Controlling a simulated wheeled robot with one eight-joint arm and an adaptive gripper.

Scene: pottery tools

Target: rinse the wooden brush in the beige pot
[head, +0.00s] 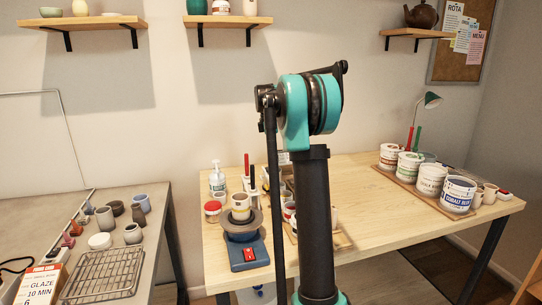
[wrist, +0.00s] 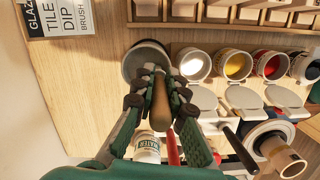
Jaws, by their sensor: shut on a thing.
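In the wrist view my gripper (wrist: 160,85) is shut on the brown wooden handle of the brush (wrist: 160,104). The brush's far end is hidden by the fingers. A round grey-beige pot (wrist: 130,66) lies just beyond the fingertips. I cannot tell whether the brush is inside it or above it. A white jar labelled WATER (wrist: 147,143) is beside the gripper, nearer the bottom of the view. In the head view my arm hides the gripper and the brush.
Open paint pots, white (wrist: 193,64), yellow (wrist: 236,66) and red (wrist: 270,66), stand right of the gripper with grey lids close by. A turntable (head: 243,222) bears a cream cup (head: 240,207). Labelled tubs (head: 458,194) stand at the right. The table's middle right is clear.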

